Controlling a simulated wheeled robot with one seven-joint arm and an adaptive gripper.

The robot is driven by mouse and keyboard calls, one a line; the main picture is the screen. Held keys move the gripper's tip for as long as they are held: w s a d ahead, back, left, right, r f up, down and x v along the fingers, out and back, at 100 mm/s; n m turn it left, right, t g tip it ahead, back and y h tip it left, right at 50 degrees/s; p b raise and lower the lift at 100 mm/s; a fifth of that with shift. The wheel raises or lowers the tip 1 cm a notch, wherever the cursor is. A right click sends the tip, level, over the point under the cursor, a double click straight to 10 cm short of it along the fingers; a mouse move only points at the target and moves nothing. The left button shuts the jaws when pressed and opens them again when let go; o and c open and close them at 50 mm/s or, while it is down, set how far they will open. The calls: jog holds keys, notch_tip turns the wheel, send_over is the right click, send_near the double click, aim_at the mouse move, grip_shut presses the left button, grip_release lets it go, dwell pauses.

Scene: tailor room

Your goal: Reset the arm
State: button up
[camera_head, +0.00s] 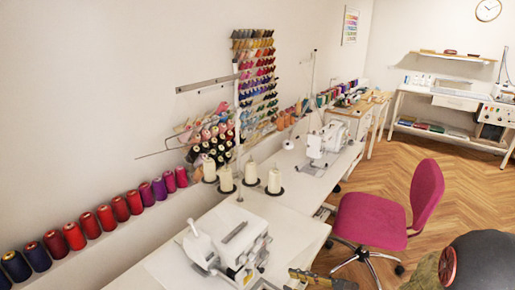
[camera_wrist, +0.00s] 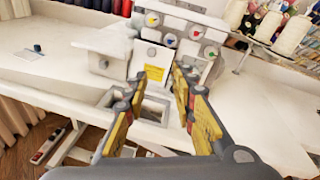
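My gripper (camera_wrist: 160,92) shows in the wrist view with its two yellow-and-grey fingers apart and nothing between them. Beyond the fingertips stands a white sewing machine (camera_wrist: 178,35) with coloured dials, on a white table (camera_wrist: 45,72). I cannot tell the exact gap between the fingers and the machine. In the head view a part of my arm (camera_head: 485,262) shows at the bottom right. A piece of my gripper (camera_head: 322,279) shows at the bottom edge, in front of the near table, close to the near sewing machine (camera_head: 228,240).
Cream thread cones (camera_head: 250,174) stand behind the near machine. A pink chair (camera_head: 385,215) stands right of the tables. A row of thread spools (camera_head: 105,217) lines the wall ledge. A second machine (camera_head: 328,140) sits farther back. Wooden floor (camera_head: 455,190) is open at the right.

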jog(key=s+a+f+n+g+h, duration=0.25)
jog(key=s+n+g, duration=0.45)
jog(key=s, duration=0.5)
jog(key=s+d+r+n+g+h, duration=0.2)
jog(key=s+d+n+h, duration=0.4)
jog(key=s, duration=0.1)
notch_tip(320, 180, up, 16)
jog(key=s+d+n+t+h, duration=0.1)
jog(key=d+n+t+h, duration=0.1)
jog(key=n+t+h, duration=0.3)
jog(key=n+t, duration=0.1)
jog(key=n, duration=0.2)
jog(key=shift+s+d+r+p, duration=0.2)
jog(key=shift+d+r+p, duration=0.05)
jog(key=shift+d+p, duration=0.15)
jog(key=shift+o, duration=0.3)
